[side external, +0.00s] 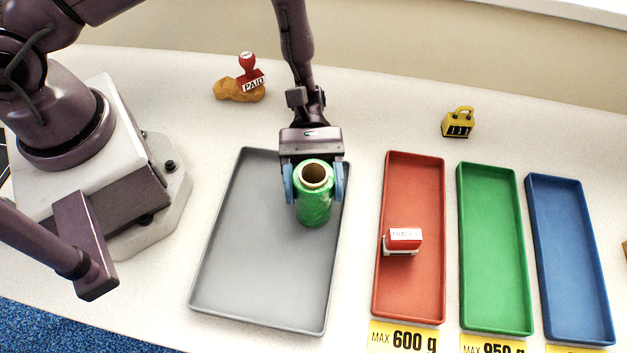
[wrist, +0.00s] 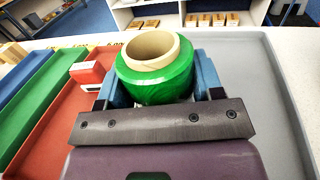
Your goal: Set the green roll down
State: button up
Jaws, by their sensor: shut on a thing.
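The green roll (side external: 314,207) has a pale cardboard core and stands upright between the blue fingers of my gripper (side external: 314,183). My gripper is shut on it. In the side external view the roll is over the upper right part of the grey tray (side external: 240,270). I cannot tell whether its base touches the tray floor. In the wrist view the green roll (wrist: 160,84) is held between both fingers, with its open core facing up and the grey tray (wrist: 262,110) to the right.
Right of the grey tray lie a red tray (side external: 408,290) holding a red-and-white stamp (side external: 403,241), an empty green tray (side external: 493,250) and an empty blue tray (side external: 570,250). Yellow weight labels (side external: 404,338) stand in front. Behind are a PAID stamp (side external: 249,72) and a yellow padlock-like object (side external: 458,123).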

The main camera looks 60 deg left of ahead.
jog(key=o, duration=1.1)
jog(key=shift+c, duration=0.2)
jog(key=v, duration=1.2)
jog(key=shift+a, duration=0.1)
jog(key=s+a+r+m+t+y, duration=0.2)
jog(key=r+m+t+y, duration=0.15)
jog(key=r, duration=0.45)
jog(key=s+a+r+m+t+y, duration=0.2)
jog(key=r+y, duration=0.2)
jog(key=r, duration=0.3)
jog(key=s+a+r+m+t+y, duration=0.2)
jog(key=a+r+m+y, duration=0.15)
jog(key=r, duration=0.45)
jog(key=s+a+r+m+t+y, duration=0.2)
jog(key=s+a+r+t+y, duration=0.1)
jog(key=s+r+t, duration=0.3)
jog(key=shift+a+m+t+y, duration=0.3)
jog(key=shift+t+y, duration=0.3)
jog(key=shift+t, duration=0.25)
